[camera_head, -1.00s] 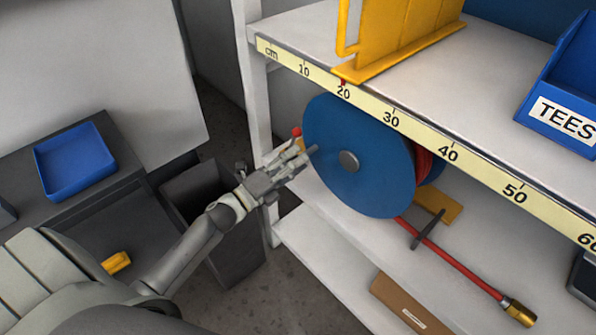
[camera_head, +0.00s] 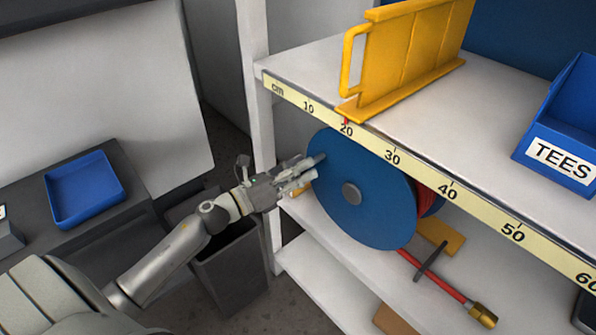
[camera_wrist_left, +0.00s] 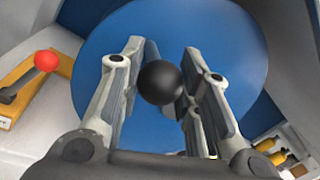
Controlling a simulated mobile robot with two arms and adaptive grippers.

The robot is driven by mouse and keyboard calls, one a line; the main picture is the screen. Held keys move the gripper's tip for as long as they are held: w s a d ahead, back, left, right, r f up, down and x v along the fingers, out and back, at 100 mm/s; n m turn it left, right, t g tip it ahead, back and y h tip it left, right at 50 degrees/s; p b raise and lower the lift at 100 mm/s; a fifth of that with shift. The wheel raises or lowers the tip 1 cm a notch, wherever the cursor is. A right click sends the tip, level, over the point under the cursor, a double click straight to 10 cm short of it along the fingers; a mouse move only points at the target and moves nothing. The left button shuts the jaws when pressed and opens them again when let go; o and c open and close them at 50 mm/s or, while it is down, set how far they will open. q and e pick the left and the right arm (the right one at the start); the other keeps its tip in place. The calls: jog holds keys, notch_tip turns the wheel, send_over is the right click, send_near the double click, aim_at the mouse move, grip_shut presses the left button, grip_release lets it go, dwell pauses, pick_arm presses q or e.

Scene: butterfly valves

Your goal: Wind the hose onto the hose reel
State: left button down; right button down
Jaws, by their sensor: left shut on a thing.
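The hose reel (camera_head: 375,215) is a blue disc with a grey hub, on the shelf under the scale strip. Red hose (camera_head: 424,198) is wound behind its face. The hose's free length (camera_head: 445,287) runs out lower right past a dark upright guide (camera_head: 430,261) to a brass end (camera_head: 483,315). My left gripper (camera_head: 318,168) is at the disc's upper left, up and left of the hub. In the left wrist view its fingers stand either side of a round black knob (camera_wrist_left: 162,83) in front of the blue disc, shut on it. My right gripper is not in view.
A yellow rack (camera_head: 405,60) and a blue TEES bin (camera_head: 565,130) stand on the upper shelf. A white shelf post (camera_head: 257,130) is close to my left wrist. A red-ball lever (camera_wrist_left: 46,61) shows beside the reel. A blue tray (camera_head: 85,188) lies at left.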

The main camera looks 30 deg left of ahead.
pick_arm(q)
jog(key=shift+d+r+m, duration=0.15)
jog(key=shift+r+m, duration=0.15)
jog(key=c, duration=1)
grip_release()
jog(key=shift+c, duration=0.2)
jog(key=shift+s, duration=0.15)
jog(key=v, duration=1.2)
